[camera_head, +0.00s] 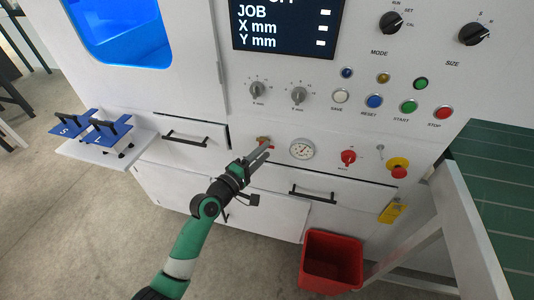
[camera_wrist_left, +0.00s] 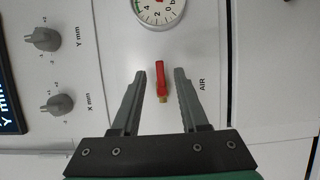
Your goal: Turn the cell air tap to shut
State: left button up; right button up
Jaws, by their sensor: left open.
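The cell air tap has a red lever (camera_wrist_left: 161,78) with a brass end, beside the label AIR in the left wrist view. The lever lies in line with the fingers and points toward the pressure gauge (camera_wrist_left: 160,10). My left gripper (camera_wrist_left: 161,73) is open, with one finger on each side of the lever and a visible gap to each. In the head view my left gripper (camera_head: 267,148) is at the front panel and largely covers the tap (camera_head: 262,139); only a small reddish-brown part shows. My right gripper is not in view.
The gauge (camera_head: 302,149) is just right of the tap. A red knob (camera_head: 348,157) and a red-and-yellow emergency button (camera_head: 398,167) are farther right. Grey dials (camera_head: 257,90) are above. Drawer handles (camera_head: 313,192) stick out below. A red bin (camera_head: 331,261) stands on the floor.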

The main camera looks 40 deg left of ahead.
pick_arm(q)
jog(key=shift+w+a, duration=0.1)
jog(key=shift+w, duration=1.05)
grip_shut()
